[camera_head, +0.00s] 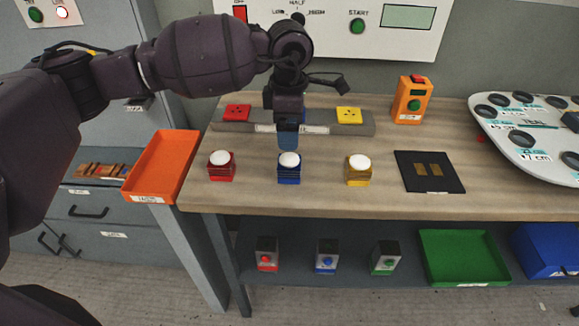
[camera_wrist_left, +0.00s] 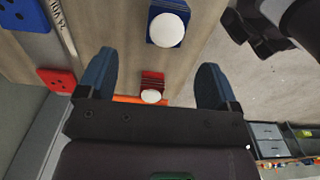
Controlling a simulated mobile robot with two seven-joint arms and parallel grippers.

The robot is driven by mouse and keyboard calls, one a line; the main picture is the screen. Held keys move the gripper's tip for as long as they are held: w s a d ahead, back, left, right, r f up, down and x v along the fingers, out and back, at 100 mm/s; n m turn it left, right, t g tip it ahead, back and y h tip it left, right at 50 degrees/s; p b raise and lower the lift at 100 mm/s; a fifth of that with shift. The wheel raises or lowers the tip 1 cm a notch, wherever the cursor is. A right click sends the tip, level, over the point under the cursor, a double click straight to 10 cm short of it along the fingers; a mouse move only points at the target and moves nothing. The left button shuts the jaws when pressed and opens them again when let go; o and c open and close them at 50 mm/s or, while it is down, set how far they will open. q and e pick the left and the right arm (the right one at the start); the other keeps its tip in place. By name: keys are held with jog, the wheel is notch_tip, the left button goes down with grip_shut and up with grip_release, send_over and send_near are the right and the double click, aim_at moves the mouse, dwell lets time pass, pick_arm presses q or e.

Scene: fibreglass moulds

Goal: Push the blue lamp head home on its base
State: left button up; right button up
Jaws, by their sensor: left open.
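The blue lamp is a ribbed blue base (camera_head: 289,177) with a white domed head (camera_head: 289,159) on top, upright on the table. From here I cannot tell if the head is fully seated. My left gripper (camera_head: 288,141) hangs just behind and above the lamp, pointing down, apart from it. In the left wrist view the gripper (camera_wrist_left: 155,82) is open, its two blue fingers wide apart with nothing held. There the white head (camera_wrist_left: 168,30) and blue base (camera_wrist_left: 155,42) lie beyond the fingers, near the top edge.
A red lamp (camera_head: 221,174) stands left of the blue one, a yellow lamp (camera_head: 358,177) right. Behind is a grey strip (camera_head: 320,126) with coloured sockets. An orange tray (camera_head: 161,165) is left, a black pad (camera_head: 429,185) right. The table's front edge is close.

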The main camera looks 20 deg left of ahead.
aim_at(289, 157)
pick_arm(q)
notch_tip(289, 157, down, 5)
dwell(0.3)
jog(key=shift+f, duration=0.1)
jog(key=shift+s+f, duration=0.1)
jog(key=shift+f, duration=0.15)
jog(key=f, duration=0.4)
jog(key=shift+s+d+b, duration=0.15)
jog(key=shift+s+b, duration=0.15)
jog(key=shift+b, duration=0.05)
jog(key=shift+f, duration=0.25)
jog(key=shift+c, duration=0.3)
